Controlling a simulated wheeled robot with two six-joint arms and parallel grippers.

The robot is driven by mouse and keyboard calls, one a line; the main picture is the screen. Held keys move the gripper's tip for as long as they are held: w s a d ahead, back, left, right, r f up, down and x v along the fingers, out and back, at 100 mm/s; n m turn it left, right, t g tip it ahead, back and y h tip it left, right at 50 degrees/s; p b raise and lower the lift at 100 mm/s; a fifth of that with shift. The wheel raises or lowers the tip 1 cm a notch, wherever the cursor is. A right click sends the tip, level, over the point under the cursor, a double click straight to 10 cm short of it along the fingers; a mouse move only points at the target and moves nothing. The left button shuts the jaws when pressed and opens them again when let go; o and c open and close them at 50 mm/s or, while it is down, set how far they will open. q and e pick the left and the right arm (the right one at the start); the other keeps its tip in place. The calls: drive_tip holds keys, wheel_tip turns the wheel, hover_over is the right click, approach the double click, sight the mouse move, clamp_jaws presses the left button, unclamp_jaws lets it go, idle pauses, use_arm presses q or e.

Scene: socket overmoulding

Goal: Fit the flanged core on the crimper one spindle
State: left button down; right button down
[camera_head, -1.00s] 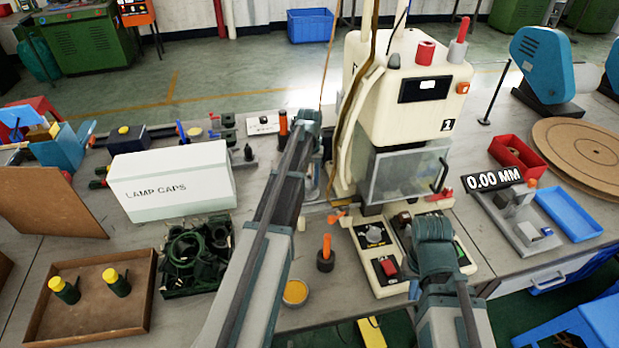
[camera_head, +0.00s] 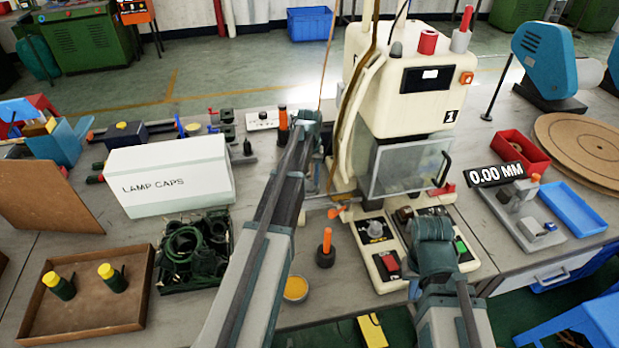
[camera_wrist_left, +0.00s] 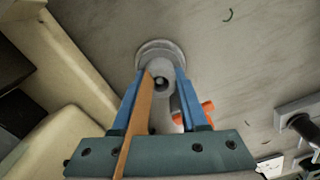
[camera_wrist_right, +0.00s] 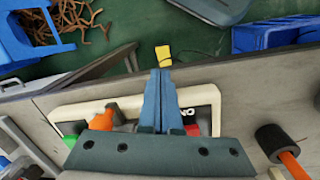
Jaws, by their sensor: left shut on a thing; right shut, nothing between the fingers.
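The cream crimper one (camera_head: 415,104), marked "1", stands at the middle right in the head view. I cannot make out its spindle clearly. My left arm reaches up beside the crimper's left side, its gripper hidden in the head view. In the left wrist view my left gripper (camera_wrist_left: 160,82) is shut on a grey round part with a wide rim, apparently the flanged core (camera_wrist_left: 150,52). An orange-brown strip (camera_wrist_left: 138,125) crosses in front of the fingers. My right gripper (camera_wrist_right: 160,75) is shut and empty above the crimper's front control panel (camera_wrist_right: 110,105).
A clear guard (camera_head: 405,168) fronts the crimper. A white lamp caps box (camera_head: 168,178), a bin of dark parts (camera_head: 192,255) and a wooden tray (camera_head: 118,328) lie left. An orange-handled tool (camera_head: 326,248) stands before the crimper. A gauge (camera_head: 520,215) stands right.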

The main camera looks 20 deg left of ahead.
sight(310, 178)
use_arm(q)
drive_tip(key=shift+f, duration=0.3)
drive_tip(key=shift+c, duration=1.8)
unclamp_jaws()
drive_tip(key=shift+r, duration=0.1)
drive_tip(key=shift+r, duration=0.1)
wheel_tip(310, 178, up, 14)
drive_tip(key=p, duration=1.3)
drive_tip(key=shift+f+p, duration=0.2)
drive_tip(key=shift+p, duration=0.1)
drive_tip(key=shift+f, duration=0.1)
